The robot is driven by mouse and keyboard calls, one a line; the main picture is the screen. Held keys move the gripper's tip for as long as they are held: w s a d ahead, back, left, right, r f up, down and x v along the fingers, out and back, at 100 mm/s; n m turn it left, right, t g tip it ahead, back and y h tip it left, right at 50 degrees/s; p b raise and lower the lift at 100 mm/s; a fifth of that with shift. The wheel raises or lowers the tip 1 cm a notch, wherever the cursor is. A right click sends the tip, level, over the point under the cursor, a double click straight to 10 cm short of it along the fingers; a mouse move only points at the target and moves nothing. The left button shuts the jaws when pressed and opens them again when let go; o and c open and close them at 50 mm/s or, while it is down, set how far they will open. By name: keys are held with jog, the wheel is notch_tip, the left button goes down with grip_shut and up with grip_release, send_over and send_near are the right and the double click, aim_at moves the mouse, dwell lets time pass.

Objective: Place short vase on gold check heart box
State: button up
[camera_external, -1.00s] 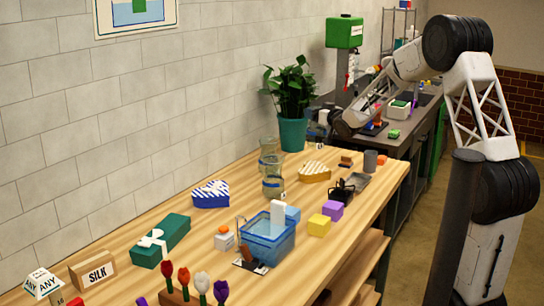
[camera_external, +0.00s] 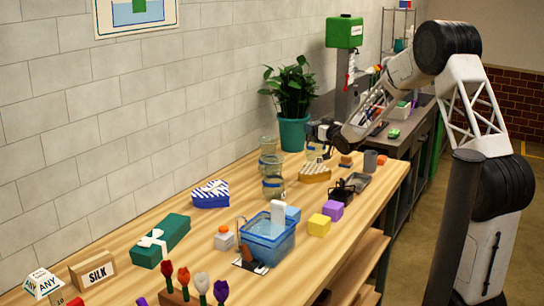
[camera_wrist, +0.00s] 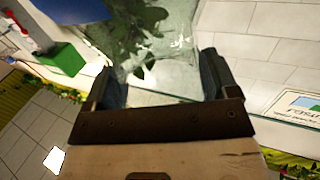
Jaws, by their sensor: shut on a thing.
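My gripper (camera_external: 320,132) is shut on a clear glass vase (camera_external: 314,152). In the external view the vase hangs below the gripper, just above or at the back of the gold check heart box (camera_external: 314,174); I cannot tell whether they touch. The box lies flat on the wooden table, with gold and white checks on its lid. In the wrist view the glass vase (camera_wrist: 160,40) fills the space between the two fingers of my gripper (camera_wrist: 163,85). The box is not clearly visible there.
Two other glass vases (camera_external: 268,146) (camera_external: 273,186) stand left of the box. A potted plant (camera_external: 292,95) stands behind.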

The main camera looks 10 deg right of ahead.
jog(key=shift+f, duration=1.4)
jog(key=o, duration=1.6)
jog(key=shift+o, duration=0.2)
jog(key=shift+s, duration=0.1)
jog(key=v, duration=1.1)
jog(key=shift+s+d, duration=0.2)
jog(key=shift+s, duration=0.15)
